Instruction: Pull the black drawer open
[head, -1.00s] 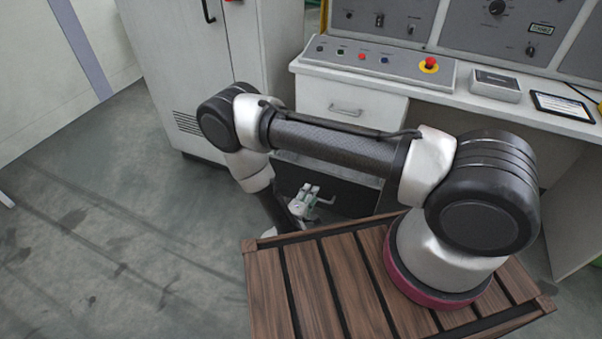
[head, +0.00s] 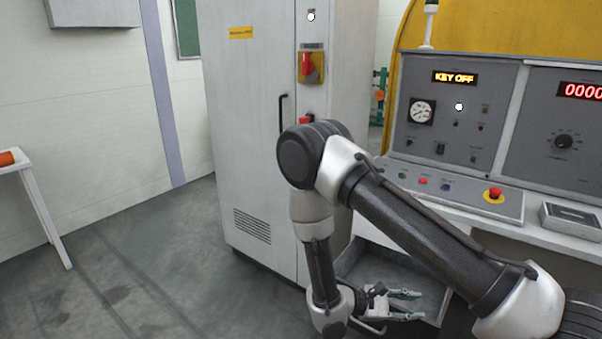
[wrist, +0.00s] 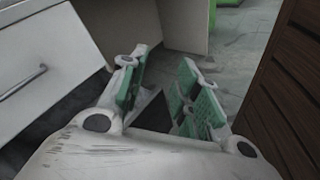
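The drawer (head: 362,264) under the white desk unit stands pulled out in the head view. Its grey inside shows, while most of its front is hidden by my arm and gripper. A pale handle bar (head: 369,328) shows low beside my wrist. My gripper (head: 406,304) is at the front part of the drawer, with its green-padded fingers apart. In the wrist view my gripper (wrist: 165,95) is open, and a black surface (wrist: 152,114) shows between the fingers. I cannot tell whether the fingers touch the handle.
A white drawer front with a handle (wrist: 22,83) is at the left of the wrist view. A tall grey cabinet (head: 250,130) stands left of the control desk (head: 458,192). My brown slatted deck is at right in the wrist view. Floor (head: 150,270) at left is clear.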

